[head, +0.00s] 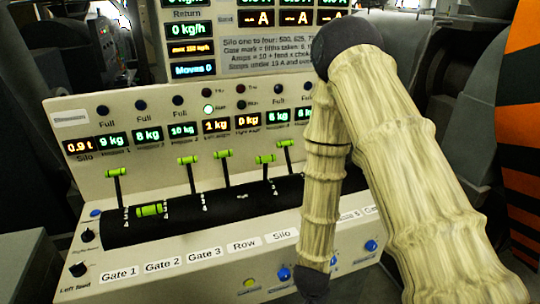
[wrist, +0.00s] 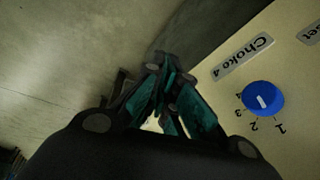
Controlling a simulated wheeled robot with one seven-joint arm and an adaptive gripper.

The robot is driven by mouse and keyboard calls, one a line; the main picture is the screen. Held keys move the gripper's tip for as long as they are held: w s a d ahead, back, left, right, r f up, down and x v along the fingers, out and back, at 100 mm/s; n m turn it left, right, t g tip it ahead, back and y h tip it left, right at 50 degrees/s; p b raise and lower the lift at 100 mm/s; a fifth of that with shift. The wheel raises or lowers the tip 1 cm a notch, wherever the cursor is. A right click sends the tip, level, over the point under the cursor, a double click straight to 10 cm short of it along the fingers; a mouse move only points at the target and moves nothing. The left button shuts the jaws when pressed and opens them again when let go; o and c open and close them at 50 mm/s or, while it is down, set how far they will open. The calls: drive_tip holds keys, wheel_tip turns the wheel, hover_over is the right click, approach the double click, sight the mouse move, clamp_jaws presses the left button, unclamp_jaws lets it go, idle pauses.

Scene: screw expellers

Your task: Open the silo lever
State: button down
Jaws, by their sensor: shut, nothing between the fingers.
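The row of levers with green handles stands on a black curved drum (head: 240,203) in the head view. The silo lever (head: 265,159), judging by the "Silo" label (head: 281,237) below it, stands upright, its handle slightly lower than its neighbours'. My forearm hangs to the right of it, apart from it, and ends in a dark part low at the panel's front. My gripper (wrist: 168,95) shows in the wrist view with its teal fingers together and empty, beside a blue choke knob (wrist: 263,99) marked "Choke 4". The fingers are hard to make out in the head view.
The Gate 2 lever handle (head: 150,210) lies low, while other levers stand up. A display board (head: 255,40) rises behind. Blue knobs line the sloped front at the right. My arm hides the panel's right part. The space above the left levers is clear.

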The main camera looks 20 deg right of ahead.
drive_tip(key=w+a+r+m+t+y+p, duration=0.15)
drive_tip(key=w+r+m, duration=0.5)
drive_tip(key=r, duration=0.75)
drive_tip(key=w+a+r+m+t+p, duration=0.1)
drive_tip(key=w+a+r+m+p, duration=0.15)
drive_tip(key=w+r+m, duration=0.8)
drive_tip(key=w+a+r+m+t+y+p, duration=0.1)
drive_tip(key=w+r+m+t+p, duration=0.3)
drive_tip(key=r, duration=1.3)
drive_tip(key=w+f+g+b, duration=0.2)
drive_tip(key=w+f, duration=0.5)
drive_tip(key=f, duration=0.2)
drive_tip(key=shift+m+b, duration=0.3)
drive_tip(key=shift+m, duration=0.1)
drive_tip(key=shift+w, duration=0.15)
